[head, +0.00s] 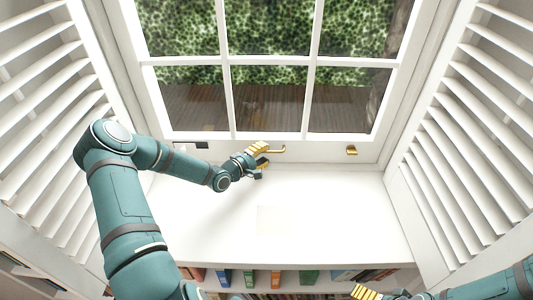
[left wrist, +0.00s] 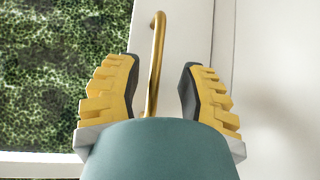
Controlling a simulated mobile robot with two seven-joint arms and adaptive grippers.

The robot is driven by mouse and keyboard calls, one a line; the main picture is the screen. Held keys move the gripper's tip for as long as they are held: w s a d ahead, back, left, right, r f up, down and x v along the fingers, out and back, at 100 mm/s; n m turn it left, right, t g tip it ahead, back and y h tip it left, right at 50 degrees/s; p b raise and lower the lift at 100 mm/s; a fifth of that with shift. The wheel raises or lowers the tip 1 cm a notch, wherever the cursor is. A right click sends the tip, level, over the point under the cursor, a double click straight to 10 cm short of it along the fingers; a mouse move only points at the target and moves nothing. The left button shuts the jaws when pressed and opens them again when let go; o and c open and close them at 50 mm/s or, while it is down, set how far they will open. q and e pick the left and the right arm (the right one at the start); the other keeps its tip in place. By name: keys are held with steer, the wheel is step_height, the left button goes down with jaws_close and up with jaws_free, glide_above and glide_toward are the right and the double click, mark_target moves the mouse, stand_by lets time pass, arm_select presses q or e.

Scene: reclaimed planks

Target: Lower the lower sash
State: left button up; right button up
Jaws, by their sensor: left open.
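The lower sash (head: 218,137) is a white frame with several panes, in the middle of the head view. Its bottom rail carries a brass bar handle (head: 278,150) and a second brass fitting (head: 351,150) farther right. My left gripper (head: 262,157) is at the first handle. In the left wrist view, the brass handle (left wrist: 157,50) lies between the two open fingers of the left gripper (left wrist: 157,66), with gaps on both sides. My right gripper (head: 366,292) shows only partly at the bottom edge, away from the sash; its opening cannot be made out.
A white sill (head: 330,210) below the window is clear. White louvred shutters stand at the left (head: 45,110) and right (head: 470,130). Several books (head: 309,277) stand on a shelf below the sill. A small dark patch (head: 202,145) shows left of the handle.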

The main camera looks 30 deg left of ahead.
arm_select(q)
steer(key=v, duration=0.6)
steer(key=shift+w, duration=0.1)
stand_by(0.3)
